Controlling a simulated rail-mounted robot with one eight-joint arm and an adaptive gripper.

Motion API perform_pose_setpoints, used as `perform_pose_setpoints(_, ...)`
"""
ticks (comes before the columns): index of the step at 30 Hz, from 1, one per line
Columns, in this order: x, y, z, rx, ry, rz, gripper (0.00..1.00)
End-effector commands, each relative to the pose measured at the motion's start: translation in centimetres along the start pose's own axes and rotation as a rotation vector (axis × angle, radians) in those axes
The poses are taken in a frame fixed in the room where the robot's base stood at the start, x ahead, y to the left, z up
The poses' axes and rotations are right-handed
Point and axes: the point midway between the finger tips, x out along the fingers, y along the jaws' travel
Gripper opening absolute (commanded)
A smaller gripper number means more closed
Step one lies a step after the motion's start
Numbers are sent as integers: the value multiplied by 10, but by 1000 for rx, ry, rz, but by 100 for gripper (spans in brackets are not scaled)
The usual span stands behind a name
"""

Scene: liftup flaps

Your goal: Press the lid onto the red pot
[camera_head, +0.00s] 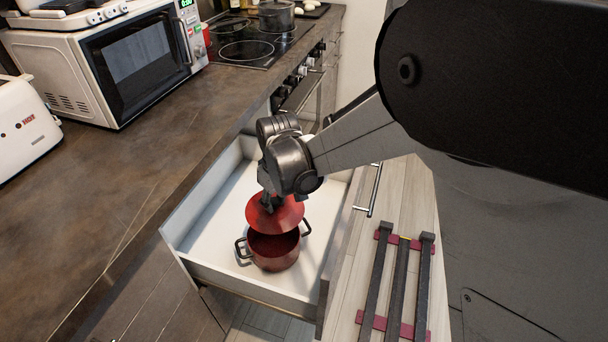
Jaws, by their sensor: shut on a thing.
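The red pot (273,260) stands upright in the open white drawer (205,228), with a dark handle on each side. The red lid (290,214) is above the pot's back part, tilted and apart from the rim at the front, so the pot's dark inside shows. My gripper (268,200) is shut on the lid from above. The fingertips and the lid's knob are mostly hidden by the gripper's own body. Whether the lid's back edge touches the pot cannot be told.
A dark countertop (120,190) runs along the left with a microwave (130,65) and a white toaster (24,125). A stove (250,42) with a grey pot (276,15) is at the back. The drawer floor around the pot is clear. Its walls stand close around my gripper.

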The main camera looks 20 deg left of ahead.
Motion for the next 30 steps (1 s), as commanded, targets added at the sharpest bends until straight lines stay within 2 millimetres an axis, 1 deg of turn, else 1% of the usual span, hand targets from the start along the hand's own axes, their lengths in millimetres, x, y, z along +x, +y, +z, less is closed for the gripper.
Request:
perform_pose_setpoints(1, 7, -11, 0, -7, 0, -1, 0)
perform_pose_setpoints(3, 11, -20, 1, -10, 0, -2, 0)
perform_pose_setpoints(6, 13, -26, 1, -12, 0, -2, 0)
perform_pose_setpoints(21, 14, -26, 3, -16, 1, -4, 0)
perform_pose_setpoints(26, 22, -26, 4, -16, 1, -4, 0)
perform_pose_setpoints(30, 33, -26, 5, -16, 1, -4, 0)
